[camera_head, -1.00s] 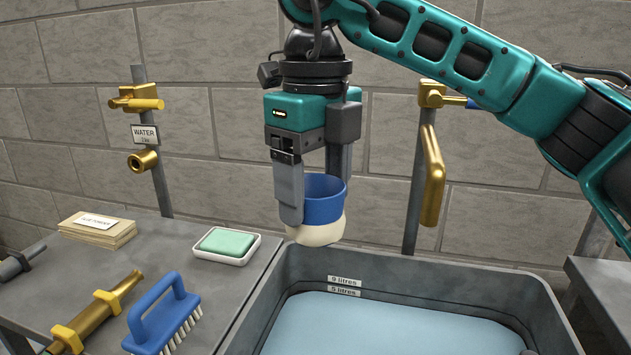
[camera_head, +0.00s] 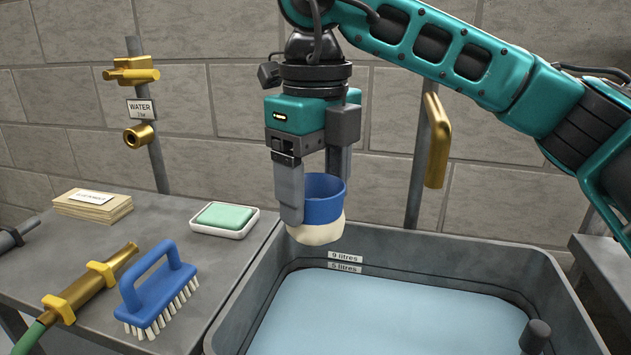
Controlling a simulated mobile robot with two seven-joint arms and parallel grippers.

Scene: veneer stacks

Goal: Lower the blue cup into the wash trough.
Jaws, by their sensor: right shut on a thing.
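The blue cup (camera_head: 324,206) has a blue upper part and a cream lower part. It is upright between the fingers of my right gripper (camera_head: 316,198), which points straight down and is shut on it. One finger covers the cup's left side. The grey wash trough (camera_head: 470,244) stands below and in front, holding pale blue water (camera_head: 390,315). In the picture the cup overlaps the trough's back rim, with its bottom above the water. The exact gap cannot be told.
Left of the trough, a grey table holds a green soap in a white dish (camera_head: 225,219), a blue brush (camera_head: 158,290), a brass nozzle (camera_head: 95,285) and a stack of veneer sheets (camera_head: 92,206). A post with brass taps (camera_head: 131,71) stands behind. A dark knob (camera_head: 535,335) is at the trough's right.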

